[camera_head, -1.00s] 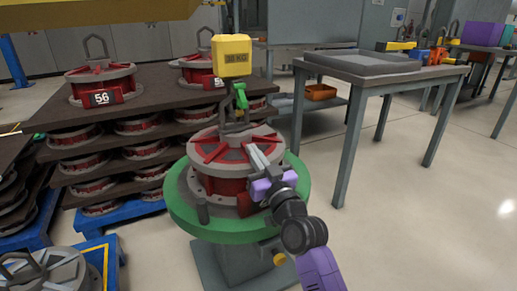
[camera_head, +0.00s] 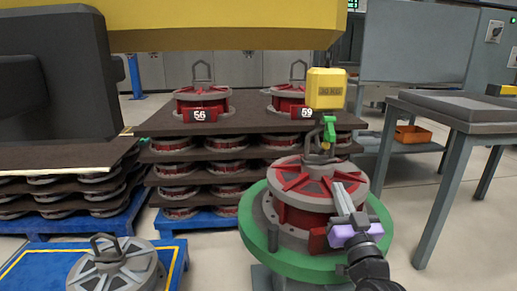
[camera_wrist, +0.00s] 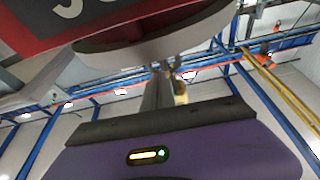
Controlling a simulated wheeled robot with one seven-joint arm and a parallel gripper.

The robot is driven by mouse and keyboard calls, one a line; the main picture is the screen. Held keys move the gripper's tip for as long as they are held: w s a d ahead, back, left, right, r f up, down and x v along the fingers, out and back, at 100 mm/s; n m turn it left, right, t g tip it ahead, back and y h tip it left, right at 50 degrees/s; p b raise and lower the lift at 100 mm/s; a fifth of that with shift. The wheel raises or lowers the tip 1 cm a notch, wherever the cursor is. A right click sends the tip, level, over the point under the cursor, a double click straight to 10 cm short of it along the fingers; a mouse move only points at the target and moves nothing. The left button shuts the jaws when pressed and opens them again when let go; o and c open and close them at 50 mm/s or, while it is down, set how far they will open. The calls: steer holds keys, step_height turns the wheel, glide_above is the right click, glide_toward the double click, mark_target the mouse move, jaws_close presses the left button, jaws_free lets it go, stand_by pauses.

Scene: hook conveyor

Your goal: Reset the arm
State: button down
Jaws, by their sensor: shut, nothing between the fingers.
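My gripper (camera_head: 347,205) is at the right front side of a red and grey round part (camera_head: 300,207) in the head view. Its fingers point up and left, close to the part's side; whether they touch it I cannot tell. The fingers are shut and empty. The part sits on a green round table (camera_head: 262,240). A yellow hoist block (camera_head: 326,88) with a green hook (camera_head: 329,128) hangs over the part, at its top loop. In the wrist view the fingers (camera_wrist: 160,80) rise beneath a grey rim and a red plate with white digits, partly cut off.
Stacked brown layers (camera_head: 160,122) of red and grey parts, labelled 56 and 59 on top, stand behind left. A loose grey part (camera_head: 112,268) lies on a blue pallet at front left. A grey table (camera_head: 470,112) stands right. A yellow beam (camera_head: 220,30) crosses above.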

steer(key=s+a+f+g+p, duration=0.15)
steer(key=s+f, duration=0.35)
steer(key=s, duration=1.2)
steer(key=s+a+f+g+p, duration=0.1)
steer(key=s+f+g, duration=0.25)
steer(key=s, duration=1.45)
steer(key=s+a+f+g+p, duration=0.15)
steer(key=s+f, duration=0.45)
steer(key=s, duration=1.1)
step_height(320, 180, up, 38)
steer(key=p, duration=3.7)
steer(key=shift+d+r, duration=0.15)
